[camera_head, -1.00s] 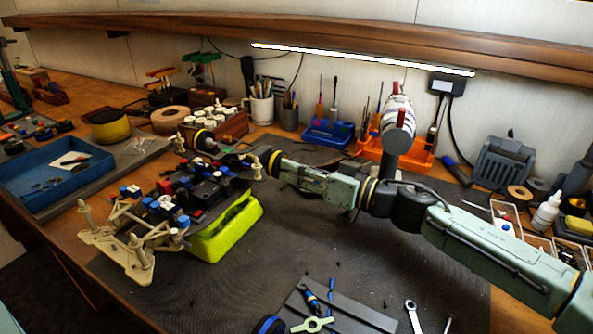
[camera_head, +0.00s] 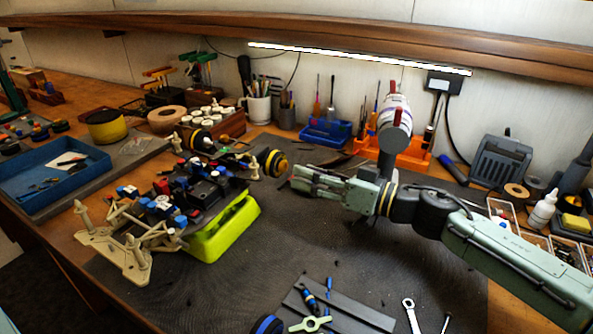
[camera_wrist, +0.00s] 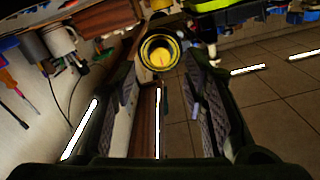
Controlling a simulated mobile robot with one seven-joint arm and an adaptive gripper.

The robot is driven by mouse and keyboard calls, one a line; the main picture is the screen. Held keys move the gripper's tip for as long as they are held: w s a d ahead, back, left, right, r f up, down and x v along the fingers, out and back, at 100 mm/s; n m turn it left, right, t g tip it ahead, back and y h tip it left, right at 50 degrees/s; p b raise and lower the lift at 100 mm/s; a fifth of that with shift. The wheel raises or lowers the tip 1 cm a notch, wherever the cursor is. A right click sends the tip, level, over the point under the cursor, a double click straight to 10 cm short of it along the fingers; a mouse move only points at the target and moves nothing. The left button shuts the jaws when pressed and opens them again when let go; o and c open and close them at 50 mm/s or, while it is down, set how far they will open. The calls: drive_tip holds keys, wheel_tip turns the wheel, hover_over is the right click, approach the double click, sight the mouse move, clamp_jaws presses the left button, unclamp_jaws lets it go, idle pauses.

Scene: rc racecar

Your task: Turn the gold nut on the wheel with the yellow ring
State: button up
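A black wheel with a yellow ring (camera_head: 274,162) is at the right end of the racecar (camera_head: 195,190), facing my gripper. In the wrist view the wheel (camera_wrist: 147,44) shows its yellow ring around a gold nut (camera_wrist: 160,58) at the centre. My gripper (camera_head: 295,179) is to the right of this wheel, with a small gap between them. In the wrist view my gripper's two fingers (camera_wrist: 160,82) are spread apart with nothing between them, and the wheel shows beyond the tips. The nut's face is turned away from the head camera.
The car rests on a lime-green stand (camera_head: 222,232). Another wheel with yellow (camera_head: 200,139) is at the car's far side. A grey tray (camera_head: 345,315) with tools and a wrench (camera_head: 411,314) lie in front.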

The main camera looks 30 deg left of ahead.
drive_tip(key=d, duration=0.7)
drive_tip(key=shift+w+d, duration=0.2)
drive_tip(key=shift+d, duration=0.15)
drive_tip(key=shift+s+d+f, duration=0.1)
